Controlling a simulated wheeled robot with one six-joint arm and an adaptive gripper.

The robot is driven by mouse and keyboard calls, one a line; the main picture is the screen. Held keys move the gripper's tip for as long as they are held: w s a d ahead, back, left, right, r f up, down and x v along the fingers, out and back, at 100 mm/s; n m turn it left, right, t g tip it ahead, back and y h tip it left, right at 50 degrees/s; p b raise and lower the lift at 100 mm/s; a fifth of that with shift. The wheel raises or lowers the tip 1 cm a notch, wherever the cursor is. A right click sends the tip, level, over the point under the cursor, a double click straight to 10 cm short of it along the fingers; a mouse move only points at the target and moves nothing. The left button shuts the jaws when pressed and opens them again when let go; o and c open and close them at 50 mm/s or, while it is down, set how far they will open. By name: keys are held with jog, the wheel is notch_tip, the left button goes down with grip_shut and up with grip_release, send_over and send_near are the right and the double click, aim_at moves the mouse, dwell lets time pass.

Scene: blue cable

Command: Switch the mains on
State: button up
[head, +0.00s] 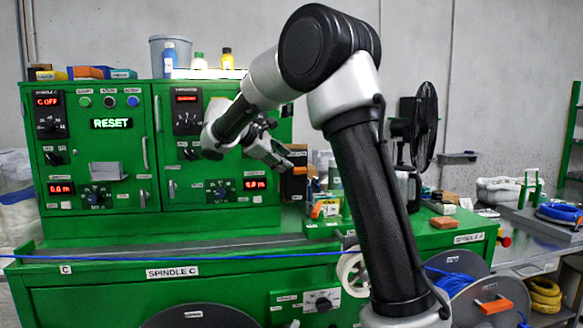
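The green control cabinet (125,220) stands at the left with two door panels. Its left panel has a red display (47,99) that seems to read "C OFF", a black rotary knob (52,126) and a lit green RESET sign (111,123). The right panel has another red display (186,98) and knobs, partly covered by my arm. A black and orange box (294,182) sits at the cabinet's right edge. I cannot tell which control is the mains; most labels are too small to read. My gripper (283,143) looks open and empty, near the cabinet's upper right side, apparently touching nothing.
A blue cable (200,257) runs across the front of the green bench above the spindle C label (172,272). A black fan (422,125), a steel jug (408,187) and a blue cable reel (470,295) are at the right. A bucket (170,56) and bottles stand on the cabinet.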

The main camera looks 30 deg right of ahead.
jog(key=v, duration=0.3)
dwell(0.5)
